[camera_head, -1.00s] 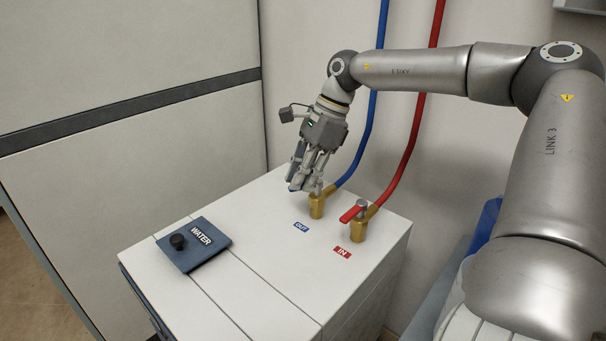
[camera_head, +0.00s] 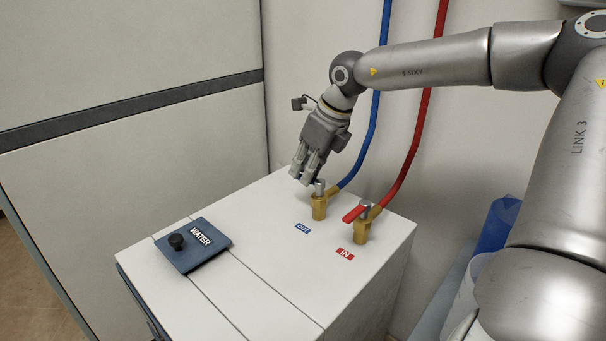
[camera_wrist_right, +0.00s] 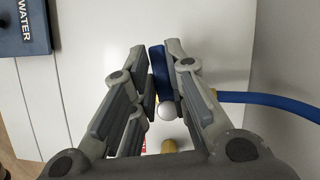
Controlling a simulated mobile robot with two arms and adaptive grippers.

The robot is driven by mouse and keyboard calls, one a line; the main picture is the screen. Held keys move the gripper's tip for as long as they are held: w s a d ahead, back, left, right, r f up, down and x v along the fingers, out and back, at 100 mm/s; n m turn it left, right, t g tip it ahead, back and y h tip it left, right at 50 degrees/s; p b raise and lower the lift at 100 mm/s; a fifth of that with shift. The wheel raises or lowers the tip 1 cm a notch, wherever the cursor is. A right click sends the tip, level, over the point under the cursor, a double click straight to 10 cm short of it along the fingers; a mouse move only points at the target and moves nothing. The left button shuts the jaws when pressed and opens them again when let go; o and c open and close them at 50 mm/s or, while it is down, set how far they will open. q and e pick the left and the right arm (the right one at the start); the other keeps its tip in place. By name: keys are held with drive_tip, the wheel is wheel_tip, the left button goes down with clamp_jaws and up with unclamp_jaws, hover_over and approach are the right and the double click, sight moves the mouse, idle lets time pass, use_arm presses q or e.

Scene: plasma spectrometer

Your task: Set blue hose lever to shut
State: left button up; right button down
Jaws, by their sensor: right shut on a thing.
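The blue hose lever (camera_wrist_right: 157,65) sits between the fingers of my right gripper (camera_wrist_right: 156,50) in the right wrist view. It points away from its round silver pivot (camera_wrist_right: 167,110), roughly crosswise to the blue hose (camera_wrist_right: 265,101). In the head view my right gripper (camera_head: 303,177) is shut on the lever, and the fingers hide it. The brass valve body (camera_head: 320,208) stands upright just right of the fingertips, behind the blue OUT label (camera_head: 303,227). My left gripper is not in view.
A second brass valve (camera_head: 361,231) with a red lever (camera_head: 355,213) and red hose (camera_head: 411,150) stands close to the right, by the IN label (camera_head: 345,254). A blue WATER panel (camera_head: 194,246) with a black knob lies at the left. A wall rises behind.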

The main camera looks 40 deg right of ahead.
drive_tip(key=shift+d+f+m+h+b, duration=0.15)
drive_tip(key=shift+m+h+b, duration=0.1)
drive_tip(key=shift+m, duration=0.3)
drive_tip(key=shift+d+r+m+h+b, duration=0.15)
drive_tip(key=shift+m+b, duration=0.1)
drive_tip(key=shift+m, duration=0.3)
drive_tip(key=shift+f, duration=0.1)
drive_tip(key=c, duration=1.4)
unclamp_jaws()
drive_tip(key=v, duration=1.2)
drive_tip(key=shift+a, duration=0.1)
